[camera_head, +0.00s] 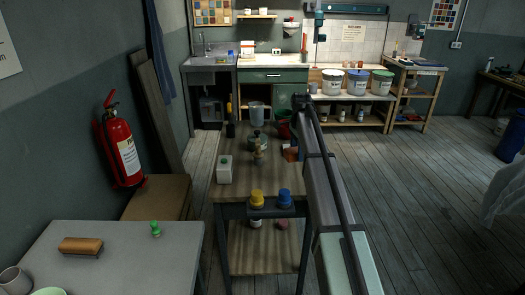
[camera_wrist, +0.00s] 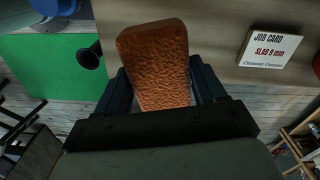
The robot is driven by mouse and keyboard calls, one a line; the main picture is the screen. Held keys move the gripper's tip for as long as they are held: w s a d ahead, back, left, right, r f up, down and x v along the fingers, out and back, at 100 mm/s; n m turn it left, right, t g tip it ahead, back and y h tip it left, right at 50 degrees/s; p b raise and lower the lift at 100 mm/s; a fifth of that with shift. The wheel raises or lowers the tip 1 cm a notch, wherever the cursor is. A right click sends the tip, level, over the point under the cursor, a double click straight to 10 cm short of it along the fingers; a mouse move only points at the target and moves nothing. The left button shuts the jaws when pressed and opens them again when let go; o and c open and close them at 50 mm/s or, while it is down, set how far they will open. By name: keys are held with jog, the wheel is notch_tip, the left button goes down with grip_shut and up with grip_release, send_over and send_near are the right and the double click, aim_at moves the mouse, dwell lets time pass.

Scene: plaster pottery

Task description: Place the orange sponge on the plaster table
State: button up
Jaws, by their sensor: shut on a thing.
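The orange sponge (camera_wrist: 155,50) is a rough, orange-brown block in the wrist view. My gripper (camera_wrist: 160,92) is shut on it, with a dark finger on either side, and the sponge sticks out past the fingers. A wooden table (camera_head: 233,190) stands in the middle of the head view and a grey table (camera_head: 130,270) at front left. No label shows which is the plaster table.
The wooden table bears a clear jug (camera_head: 257,114), a white box with a green top (camera_head: 224,170), and yellow (camera_head: 257,198) and blue (camera_head: 284,198) jars. A brown block (camera_head: 82,246) lies on the grey table. A job card (camera_wrist: 270,48) shows in the wrist view.

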jog(key=n, duration=0.1)
jog(key=w+n, duration=0.1)
jog(key=n, duration=0.1)
jog(key=shift+w+r, duration=0.1)
jog(key=shift+w, duration=0.15)
jog(key=n, duration=0.2)
jog(key=w+n, duration=0.1)
jog(key=n, duration=0.1)
jog(key=shift+w+r, duration=0.15)
jog(key=shift+w, duration=0.05)
jog(key=w+n, duration=0.1)
jog(key=n, duration=2.6)
send_near(294, 170)
jog(key=shift+s+a+f, duration=0.1)
jog(key=shift+f, duration=1.35)
jog(key=shift+s+f, duration=0.15)
jog(key=shift+f, duration=1.3)
jog(key=shift+f, duration=0.15)
